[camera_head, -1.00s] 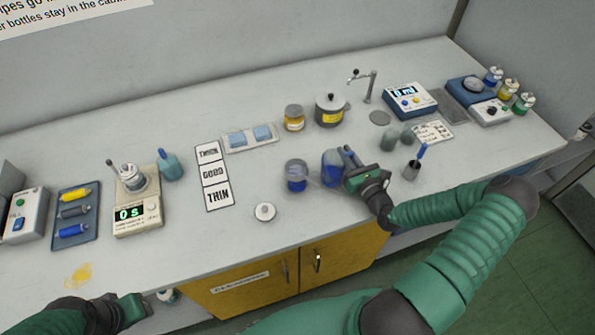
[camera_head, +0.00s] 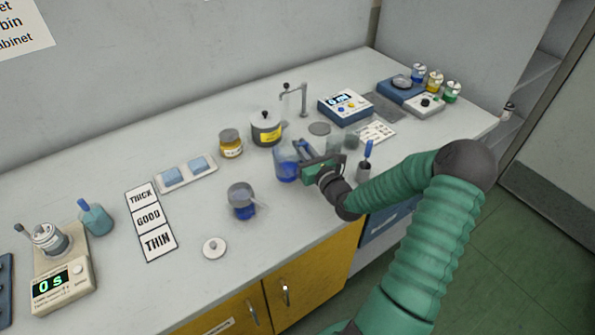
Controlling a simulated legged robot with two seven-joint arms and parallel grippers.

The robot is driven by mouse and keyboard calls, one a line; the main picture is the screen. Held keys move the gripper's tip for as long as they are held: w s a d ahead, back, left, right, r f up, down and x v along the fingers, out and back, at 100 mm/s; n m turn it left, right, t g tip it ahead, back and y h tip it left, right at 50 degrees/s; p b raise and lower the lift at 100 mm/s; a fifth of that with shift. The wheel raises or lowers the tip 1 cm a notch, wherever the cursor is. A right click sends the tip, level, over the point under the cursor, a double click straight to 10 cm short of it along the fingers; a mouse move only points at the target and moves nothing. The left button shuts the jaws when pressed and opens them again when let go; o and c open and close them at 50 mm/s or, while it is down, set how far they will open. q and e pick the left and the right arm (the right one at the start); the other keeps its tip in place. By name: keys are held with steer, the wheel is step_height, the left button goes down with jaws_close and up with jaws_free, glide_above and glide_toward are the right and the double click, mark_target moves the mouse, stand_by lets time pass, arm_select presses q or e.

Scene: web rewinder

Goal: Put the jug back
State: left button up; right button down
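The jug (camera_head: 284,165) is a clear vessel with blue liquid in its lower part. It is in the middle of the bench, in front of the lidded grey pot. My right gripper (camera_head: 302,153) is at its right side with the fingers closed on it, partly covering it. I cannot tell whether its base touches the bench. A glass beaker (camera_head: 241,201) with blue liquid stands apart, to the front left. My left gripper is out of view.
The grey pot (camera_head: 266,129), amber jar (camera_head: 231,144) and tap (camera_head: 302,98) stand behind the jug. Grey cups (camera_head: 350,142) and a holder with a blue-handled tool (camera_head: 364,170) are to its right. A round white lid (camera_head: 214,247) lies near the front edge.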

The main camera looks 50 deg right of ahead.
step_height(320, 180, down, 5)
steer(key=shift+r+b, duration=0.1)
steer(key=shift+b, duration=0.6)
steer(key=c, duration=1.5)
jaws_free()
steer(key=p+v, duration=0.1)
steer(key=v, duration=1.1)
steer(key=shift+r+p, duration=0.1)
steer(key=shift+p, duration=0.25)
